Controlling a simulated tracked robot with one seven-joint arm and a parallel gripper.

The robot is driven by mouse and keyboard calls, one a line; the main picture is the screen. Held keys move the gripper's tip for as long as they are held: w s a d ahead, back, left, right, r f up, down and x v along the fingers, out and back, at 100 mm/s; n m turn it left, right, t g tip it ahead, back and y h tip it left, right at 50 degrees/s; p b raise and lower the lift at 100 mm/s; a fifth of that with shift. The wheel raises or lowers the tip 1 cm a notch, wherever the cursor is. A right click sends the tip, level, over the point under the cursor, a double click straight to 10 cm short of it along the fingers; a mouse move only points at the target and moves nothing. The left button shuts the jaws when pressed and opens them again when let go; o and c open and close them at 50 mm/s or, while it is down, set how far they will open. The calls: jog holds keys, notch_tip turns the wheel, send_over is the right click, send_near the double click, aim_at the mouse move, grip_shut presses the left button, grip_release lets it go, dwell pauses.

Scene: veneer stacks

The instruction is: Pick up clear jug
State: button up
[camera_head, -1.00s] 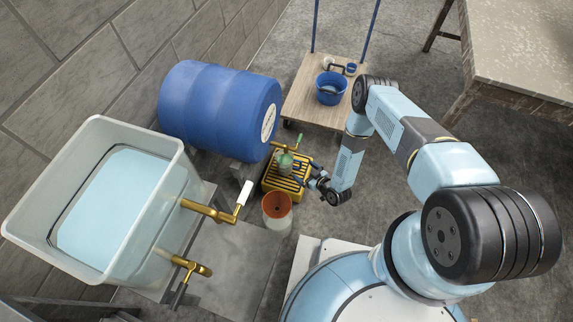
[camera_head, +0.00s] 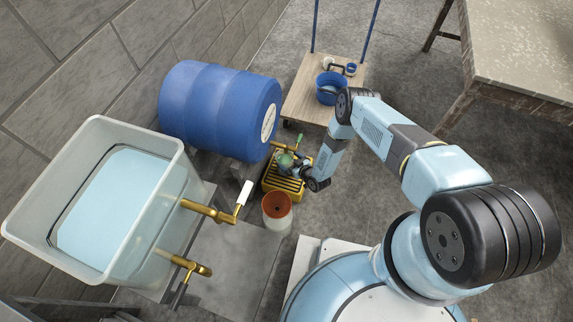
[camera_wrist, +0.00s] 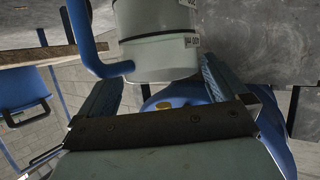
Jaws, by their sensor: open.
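The clear jug (camera_head: 284,169) stands on a yellow slatted crate (camera_head: 282,187) below the brass tap of the blue barrel, partly hidden by the tap and my gripper. In the wrist view the jug (camera_wrist: 160,45) is pale and see-through, with a blue handle at its left and small labels at its right. My gripper (camera_head: 299,171) is at the jug's right side in the head view. In the wrist view my gripper (camera_wrist: 160,76) is open, its fingertips on either side of the jug's near end. Whether they touch it I cannot tell.
The blue barrel (camera_head: 210,105) lies behind the crate. A white bucket with an orange inside (camera_head: 277,214) stands in front of it. A clear tank (camera_head: 40,200) with brass taps is at left. A wooden cart (camera_head: 303,100) with a blue tub (camera_head: 331,90) stands behind.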

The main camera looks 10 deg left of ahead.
jog(key=shift+x, duration=1.05)
jog(key=shift+c, duration=0.4)
jog(key=c, duration=1.5)
jog(key=shift+c, duration=0.3)
jog(key=shift+r, duration=0.2)
